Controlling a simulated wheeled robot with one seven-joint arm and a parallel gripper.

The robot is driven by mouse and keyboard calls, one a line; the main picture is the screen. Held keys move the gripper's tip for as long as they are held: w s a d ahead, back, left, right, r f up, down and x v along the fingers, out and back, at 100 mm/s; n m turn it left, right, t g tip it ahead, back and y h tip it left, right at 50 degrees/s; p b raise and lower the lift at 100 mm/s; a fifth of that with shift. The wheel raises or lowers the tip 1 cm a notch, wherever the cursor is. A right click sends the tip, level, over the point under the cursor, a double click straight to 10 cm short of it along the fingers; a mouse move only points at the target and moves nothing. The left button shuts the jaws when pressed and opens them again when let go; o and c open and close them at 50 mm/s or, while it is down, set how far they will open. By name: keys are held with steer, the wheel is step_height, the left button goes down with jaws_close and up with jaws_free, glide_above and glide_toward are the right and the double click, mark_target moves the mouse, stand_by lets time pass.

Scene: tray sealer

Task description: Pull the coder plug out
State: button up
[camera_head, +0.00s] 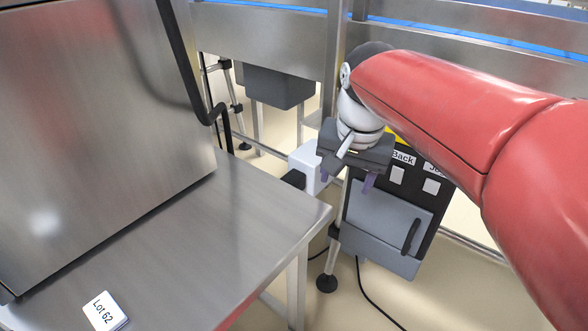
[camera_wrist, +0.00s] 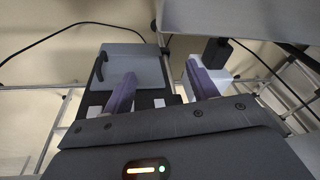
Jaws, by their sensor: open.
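A white box (camera_head: 306,163) hangs beyond the steel table's right edge. A black block (camera_head: 294,179), which looks like the coder plug, sits against its near left side. In the wrist view the black plug (camera_wrist: 216,52) touches the white box (camera_wrist: 220,82), and a dark cable runs from it to the right. My gripper (camera_head: 346,181) is open and empty, its purple fingers pointing down, to the right of the plug. In the wrist view my gripper (camera_wrist: 161,69) has its right finger overlapping the white box; the plug lies outside the fingers.
A black control panel (camera_head: 423,192) with a grey door (camera_head: 382,222) stands behind and below my gripper. The steel table (camera_head: 220,235) carries a large steel housing (camera_head: 90,120) and a "Lot 62" label block (camera_head: 104,312). A conveyor frame (camera_head: 270,45) runs along the back.

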mark_target(293, 176)
steer(key=w+a+m+g, duration=0.1)
steer(key=w+a, duration=0.2)
steer(key=w, duration=0.1)
steer(key=w+a+f+m+g, duration=0.1)
steer(key=w+a, duration=0.2)
steer(key=w, duration=0.1)
steer(key=w+a+f+m, duration=0.1)
steer(key=w+a, duration=0.2)
steer(key=w, duration=0.1)
steer(key=shift+w+a+f+m+g, duration=0.2)
steer(key=shift+m+g, duration=0.1)
steer(key=shift+g, duration=0.1)
steer(key=shift+a+f, duration=0.1)
steer(key=shift+f, duration=0.15)
step_height(293, 176, down, 7)
steer(key=shift+f+b, duration=0.2)
steer(key=shift+b, duration=0.45)
